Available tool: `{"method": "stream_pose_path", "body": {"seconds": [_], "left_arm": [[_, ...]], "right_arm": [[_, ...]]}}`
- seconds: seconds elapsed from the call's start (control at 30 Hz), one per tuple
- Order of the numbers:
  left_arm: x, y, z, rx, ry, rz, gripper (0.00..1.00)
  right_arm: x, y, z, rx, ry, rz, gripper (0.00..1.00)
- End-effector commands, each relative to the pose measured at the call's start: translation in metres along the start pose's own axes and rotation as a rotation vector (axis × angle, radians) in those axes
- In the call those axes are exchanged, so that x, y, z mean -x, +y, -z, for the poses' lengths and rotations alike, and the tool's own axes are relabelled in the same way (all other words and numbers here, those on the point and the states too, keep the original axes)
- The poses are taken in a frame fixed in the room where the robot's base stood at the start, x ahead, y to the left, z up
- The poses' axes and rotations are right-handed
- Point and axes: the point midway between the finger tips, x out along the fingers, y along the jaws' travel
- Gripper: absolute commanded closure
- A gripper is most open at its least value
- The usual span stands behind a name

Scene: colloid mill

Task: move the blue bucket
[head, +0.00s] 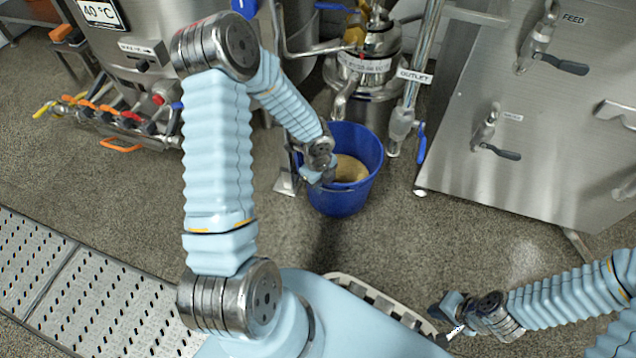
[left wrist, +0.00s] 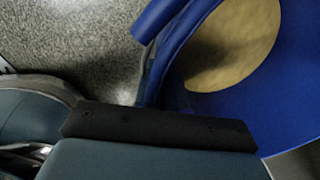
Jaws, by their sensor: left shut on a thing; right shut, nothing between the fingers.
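The blue bucket (head: 340,204) is below the mill's outlet pipe, near the middle of the head view, with tan material (head: 351,170) inside. My left gripper (head: 316,176) is at the bucket's left rim and is shut on it. The arm hides part of that rim. In the left wrist view the bucket's blue wall (left wrist: 292,88) and the round tan surface (left wrist: 235,45) lie just beyond a dark gripper finger. I cannot tell whether the bucket touches the floor. My right gripper (head: 443,312) is shut and empty at the lower right, well apart from the bucket.
The steel mill (head: 367,67) stands behind the bucket, with the OUTLET-labelled pipe (head: 409,92) and its blue valve lever (head: 421,143) close on the right. A steel cabinet (head: 545,120) stands farther right. A tank with valves (head: 130,60) is at left. Speckled floor (head: 110,190) is clear at left.

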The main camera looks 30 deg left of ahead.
Motion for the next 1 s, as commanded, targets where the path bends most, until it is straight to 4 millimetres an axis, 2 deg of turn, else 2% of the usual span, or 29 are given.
{"method": "stream_pose_path", "body": {"seconds": [0.03, 0.2, 0.57, 0.73, 1.0], "left_arm": [[0.0, -0.002, 0.002, -0.007, 0.004, 0.005, 0.88], [0.0, -0.001, 0.002, -0.005, 0.003, 0.004, 0.62], [0.005, -0.001, 0.001, -0.002, 0.001, 0.003, 0.61], [0.033, -0.002, 0.0, 0.0, 0.0, 0.005, 0.61], [0.096, -0.002, 0.0, -0.002, 0.0, 0.006, 0.61]], "right_arm": [[0.0, 0.0, 0.0, 0.0, 0.0, 0.0, 1.0], [0.0, 0.0, 0.0, 0.0, 0.0, 0.0, 1.0], [0.003, -0.001, 0.0, 0.0, 0.0, 0.0, 1.0], [0.015, -0.006, 0.0, 0.001, -0.003, 0.0, 1.0], [0.04, -0.015, -0.001, 0.002, -0.01, 0.001, 1.0]]}}
